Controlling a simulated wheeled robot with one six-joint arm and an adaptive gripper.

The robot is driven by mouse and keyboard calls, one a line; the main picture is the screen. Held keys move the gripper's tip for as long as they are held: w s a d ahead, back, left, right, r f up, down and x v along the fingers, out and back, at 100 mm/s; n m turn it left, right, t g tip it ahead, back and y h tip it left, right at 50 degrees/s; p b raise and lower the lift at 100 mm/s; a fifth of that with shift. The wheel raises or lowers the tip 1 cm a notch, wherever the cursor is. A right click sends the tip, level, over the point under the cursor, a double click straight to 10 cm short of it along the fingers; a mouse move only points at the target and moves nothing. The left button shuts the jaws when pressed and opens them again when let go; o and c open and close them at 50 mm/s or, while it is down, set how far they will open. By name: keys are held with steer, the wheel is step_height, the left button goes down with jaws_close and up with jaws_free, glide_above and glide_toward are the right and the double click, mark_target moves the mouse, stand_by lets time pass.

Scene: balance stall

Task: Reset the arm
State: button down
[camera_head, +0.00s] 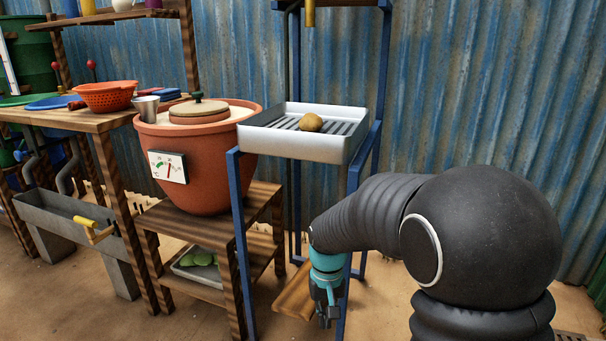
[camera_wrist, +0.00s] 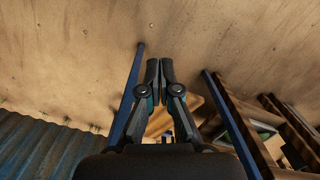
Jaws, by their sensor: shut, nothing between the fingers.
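My gripper (camera_head: 328,312) hangs low at the end of my bent black arm, in front of the blue-framed stand and below its grey tray. In the wrist view the two dark fingers of my gripper (camera_wrist: 160,68) lie close together, with nothing seen between them. The sandy ground (camera_wrist: 215,30) and a blue post (camera_wrist: 130,90) show beyond them.
The grey slatted tray (camera_head: 300,155) holds a round brown item (camera_head: 311,122). A terracotta pot (camera_head: 215,185) with a dial stands on a wooden stand to the left. A wooden table (camera_head: 95,121) carries an orange colander (camera_head: 106,97). A corrugated wall (camera_head: 480,90) stands behind.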

steer(key=s+d+r+t+p, duration=0.3)
steer(key=s+d+r, duration=0.2)
steer(key=s+r, duration=0.5)
steer(key=s+d+r+m+t+p, duration=0.1)
steer(key=s+d+r+t+p, duration=0.2)
steer(key=s+r, duration=0.6)
step_height(320, 180, up, 5)
steer(key=d+p, duration=0.1)
steer(key=d, duration=0.1)
steer(key=shift+s+d+f+p, duration=0.2)
steer(key=shift+s+d+p, duration=0.1)
steer(key=shift+s+d, duration=0.1)
stand_by(0.5)
